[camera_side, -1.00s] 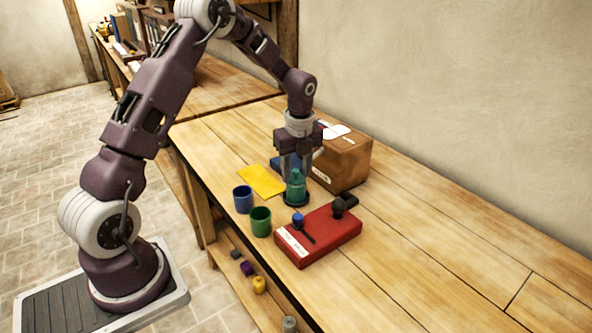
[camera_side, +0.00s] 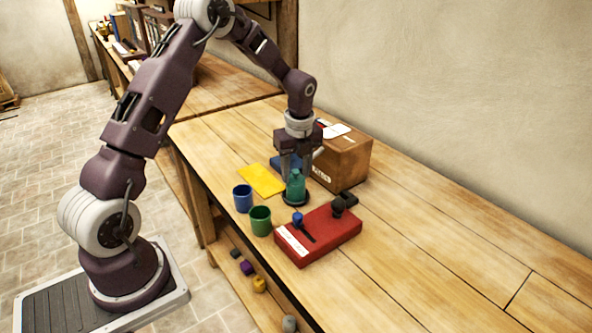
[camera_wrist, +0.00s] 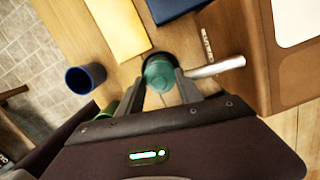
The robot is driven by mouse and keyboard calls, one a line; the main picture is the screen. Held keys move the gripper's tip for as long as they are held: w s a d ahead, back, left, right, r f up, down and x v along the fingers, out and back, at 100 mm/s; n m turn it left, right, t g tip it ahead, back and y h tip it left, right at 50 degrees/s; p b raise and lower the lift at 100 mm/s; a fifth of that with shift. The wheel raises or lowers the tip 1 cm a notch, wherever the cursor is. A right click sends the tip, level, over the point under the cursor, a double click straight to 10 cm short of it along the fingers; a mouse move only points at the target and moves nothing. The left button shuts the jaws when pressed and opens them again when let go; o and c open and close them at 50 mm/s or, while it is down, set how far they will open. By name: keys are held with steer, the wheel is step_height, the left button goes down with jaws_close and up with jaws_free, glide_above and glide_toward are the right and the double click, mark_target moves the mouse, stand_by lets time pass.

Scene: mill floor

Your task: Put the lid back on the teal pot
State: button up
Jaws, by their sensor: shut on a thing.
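The teal pot (camera_side: 295,190) stands upright on a dark round base (camera_side: 289,203) on the bench. My gripper (camera_side: 294,171) points down directly over it, with its fingers at the pot's top. In the wrist view my gripper (camera_wrist: 162,88) has one finger on each side of a round teal top (camera_wrist: 159,72), which I take for the lid, and is shut on it. The dark round rim shows just beyond it. The fingers hide the join, so I cannot tell whether the lid touches the pot or sits level.
A blue cup (camera_side: 243,199) and green cup (camera_side: 261,221) stand to the left. A red box with knobs (camera_side: 320,238) is in front. A cardboard box (camera_side: 345,163) stands close behind on the right. A yellow sheet (camera_side: 262,181) lies flat. The bench's right side is clear.

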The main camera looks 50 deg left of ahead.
steer(key=o, duration=1.4)
steer(key=shift+w, duration=0.1)
steer(key=shift+c, duration=0.6)
steer(key=shift+o, duration=1.2)
steer(key=shift+w+r, duration=0.1)
steer(key=shift+r, duration=3.45)
